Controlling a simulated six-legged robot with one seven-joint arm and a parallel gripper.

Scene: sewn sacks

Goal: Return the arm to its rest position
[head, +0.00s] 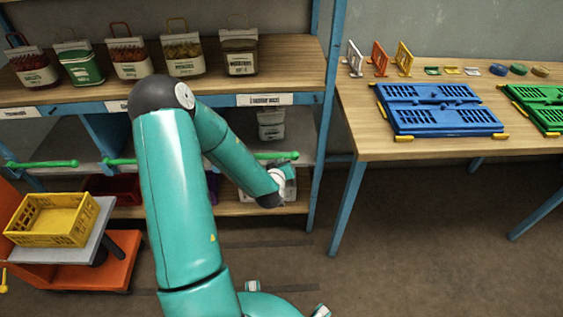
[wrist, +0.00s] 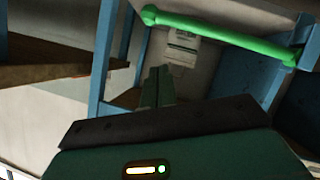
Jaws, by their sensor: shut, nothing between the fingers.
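My teal arm (head: 180,200) reaches up and bends over to the right, its end pointing at the lower shelf bay. My gripper (head: 290,170) is small and partly hidden by the wrist in the head view, in front of the bay's green bar. In the wrist view its two fingers (wrist: 158,74) are together with nothing between them. A sack with a white label (head: 271,125) stands inside the bay, behind the bar. In the wrist view this sack (wrist: 182,46) is beyond the fingertips, apart from them.
The blue-framed shelf has a green bar (head: 282,155), also close by in the wrist view (wrist: 215,32). Several sacks (head: 130,58) line the top board. A yellow crate (head: 52,220) sits on a cart at left.

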